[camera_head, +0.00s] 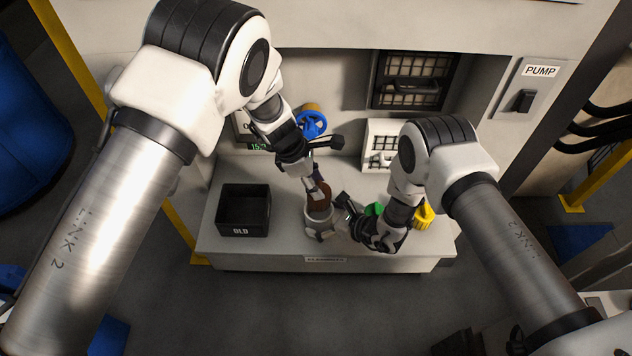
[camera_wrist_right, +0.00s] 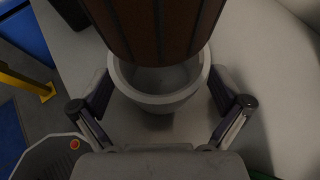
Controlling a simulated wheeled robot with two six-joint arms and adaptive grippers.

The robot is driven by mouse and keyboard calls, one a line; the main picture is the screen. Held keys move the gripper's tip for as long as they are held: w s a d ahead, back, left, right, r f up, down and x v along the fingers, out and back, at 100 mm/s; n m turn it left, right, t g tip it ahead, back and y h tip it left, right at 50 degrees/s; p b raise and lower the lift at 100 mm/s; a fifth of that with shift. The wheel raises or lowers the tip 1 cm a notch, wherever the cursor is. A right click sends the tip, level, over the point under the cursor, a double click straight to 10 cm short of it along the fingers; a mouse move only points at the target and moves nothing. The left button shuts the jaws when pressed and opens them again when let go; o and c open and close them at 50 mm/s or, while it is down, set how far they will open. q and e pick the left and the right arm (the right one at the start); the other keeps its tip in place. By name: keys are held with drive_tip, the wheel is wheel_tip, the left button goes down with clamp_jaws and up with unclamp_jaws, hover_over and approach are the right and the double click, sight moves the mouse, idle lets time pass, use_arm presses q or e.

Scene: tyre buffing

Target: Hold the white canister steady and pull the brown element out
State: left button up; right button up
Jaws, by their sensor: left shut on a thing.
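The white canister (camera_head: 318,222) stands upright near the front edge of the bench. Its round rim (camera_wrist_right: 158,104) and pale inside show in the right wrist view. The brown ribbed element (camera_head: 319,198) is above the canister mouth; its lower end (camera_wrist_right: 158,35) overlaps the far rim in the right wrist view, and I cannot tell if it is fully clear. My left gripper (camera_head: 315,188) is shut on the element from above. My right gripper (camera_wrist_right: 160,85) has its fingers spread on both sides of the canister, with what look like narrow gaps.
A black bin marked OLD (camera_head: 243,229) stands left of the canister. A blue valve wheel (camera_head: 311,125) is behind. A green item (camera_head: 374,209) and a yellow item (camera_head: 423,215) stand right, beside my right arm. A white grated box (camera_head: 382,140) is at the back.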

drive_tip(key=v, duration=1.2)
drive_tip(key=shift+s, duration=0.1)
